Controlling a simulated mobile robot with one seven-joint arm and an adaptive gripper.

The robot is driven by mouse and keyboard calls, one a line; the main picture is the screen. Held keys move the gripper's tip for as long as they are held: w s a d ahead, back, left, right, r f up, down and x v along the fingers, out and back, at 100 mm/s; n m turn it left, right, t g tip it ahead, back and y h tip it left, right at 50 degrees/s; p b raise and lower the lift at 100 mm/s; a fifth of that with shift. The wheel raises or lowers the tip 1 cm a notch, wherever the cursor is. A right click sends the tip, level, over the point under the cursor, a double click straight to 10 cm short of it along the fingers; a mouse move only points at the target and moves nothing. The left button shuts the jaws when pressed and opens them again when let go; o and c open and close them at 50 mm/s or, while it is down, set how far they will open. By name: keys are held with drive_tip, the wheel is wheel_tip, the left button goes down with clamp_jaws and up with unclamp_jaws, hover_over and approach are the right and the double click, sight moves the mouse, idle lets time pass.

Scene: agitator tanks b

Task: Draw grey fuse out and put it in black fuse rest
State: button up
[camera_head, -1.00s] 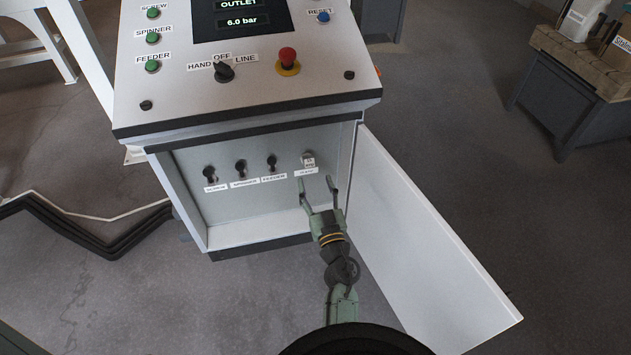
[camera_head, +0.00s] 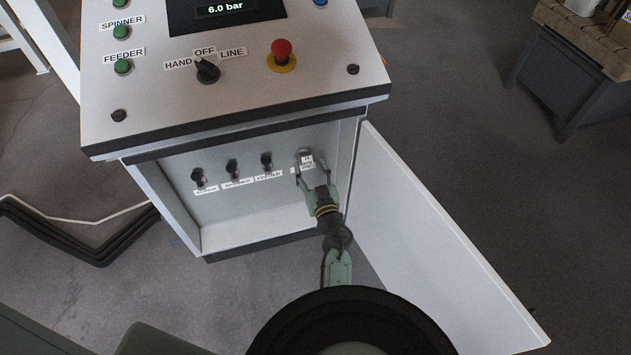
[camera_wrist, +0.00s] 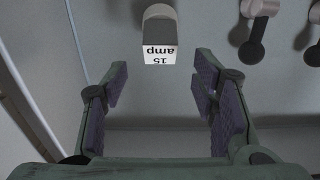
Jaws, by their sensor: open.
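The grey fuse (camera_head: 306,160) with a white "15 amp" label sits at the right end of a row in the open cabinet. It also shows in the wrist view (camera_wrist: 159,35), beyond the fingertips and roughly centred between them. My gripper (camera_head: 313,172) is open in front of it, fingers either side of its line; the wrist view (camera_wrist: 160,85) shows nothing between the pads. Several black fittings (camera_head: 233,168) stand to the left; I cannot tell whether one is the black fuse rest. The label under the grey fuse is partly hidden by my gripper.
The cabinet door (camera_head: 430,230) stands open on the right. The console (camera_head: 230,90) overhangs the fuse row, with a red button (camera_head: 281,50) and a black selector switch (camera_head: 207,71). A wooden pallet (camera_head: 590,35) on a grey stand is at the far right.

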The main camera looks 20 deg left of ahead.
sight(307, 158)
drive_tip(key=shift+x, duration=2.1)
clamp_jaws()
drive_tip(key=shift+s+d+r+p, duration=0.3)
drive_tip(key=shift+s+p, duration=0.1)
drive_tip(key=shift+p, duration=0.1)
idle(0.3)
drive_tip(key=c, duration=0.6)
unclamp_jaws()
drive_tip(key=shift+c, duration=0.2)
clamp_jaws()
drive_tip(key=shift+r, duration=0.1)
